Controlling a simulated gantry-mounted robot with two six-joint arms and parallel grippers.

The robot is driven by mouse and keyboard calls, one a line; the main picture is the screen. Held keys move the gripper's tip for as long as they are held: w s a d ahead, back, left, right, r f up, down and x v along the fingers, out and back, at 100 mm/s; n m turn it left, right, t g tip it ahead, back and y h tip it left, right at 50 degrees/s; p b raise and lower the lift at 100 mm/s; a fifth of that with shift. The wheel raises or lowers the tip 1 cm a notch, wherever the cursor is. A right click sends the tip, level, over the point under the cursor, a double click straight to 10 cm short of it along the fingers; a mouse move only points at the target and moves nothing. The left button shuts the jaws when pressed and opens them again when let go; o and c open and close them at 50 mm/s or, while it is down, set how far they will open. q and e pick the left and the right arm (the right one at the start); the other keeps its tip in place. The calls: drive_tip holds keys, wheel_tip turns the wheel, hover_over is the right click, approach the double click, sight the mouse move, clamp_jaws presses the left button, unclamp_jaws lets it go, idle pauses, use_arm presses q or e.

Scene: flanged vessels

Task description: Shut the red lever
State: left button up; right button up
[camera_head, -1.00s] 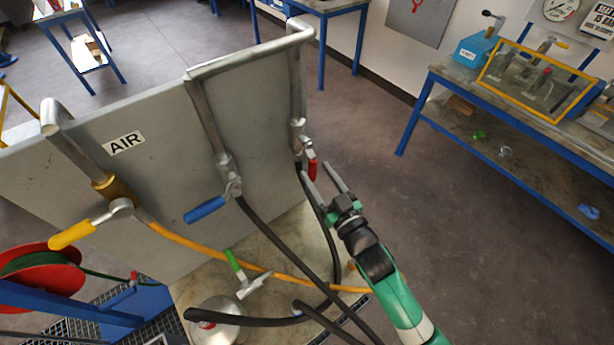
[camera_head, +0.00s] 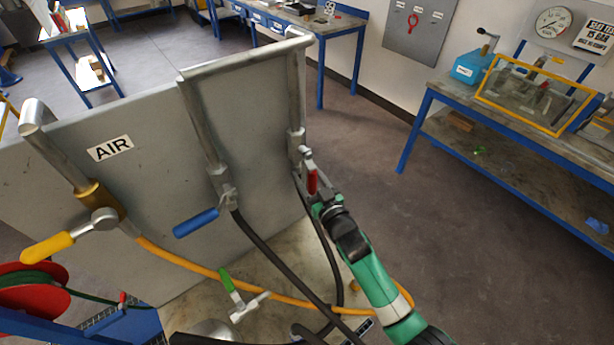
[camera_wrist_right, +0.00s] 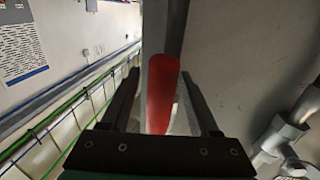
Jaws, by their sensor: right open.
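The red lever (camera_head: 312,181) hangs downward at the valve on the rightmost steel pipe of the grey panel (camera_head: 254,105). My right gripper (camera_head: 310,172) is at the lever, with its fingers partly hidden around it. In the right wrist view the red lever (camera_wrist_right: 162,96) lies between the two dark fingers of my open right gripper (camera_wrist_right: 160,78). A gap shows on the left side of the lever; contact on the right side is hard to tell. My left gripper is not in view.
A blue lever (camera_head: 196,222) on the middle pipe and a yellow lever (camera_head: 47,247) on the left pipe stick out from the panel. A green-handled valve (camera_head: 231,285) and hoses lie below. A workbench (camera_head: 500,130) stands at the right, with open floor between.

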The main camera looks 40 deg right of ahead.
drive_tip(key=shift+w, duration=0.2)
clamp_jaws()
idle(1.3)
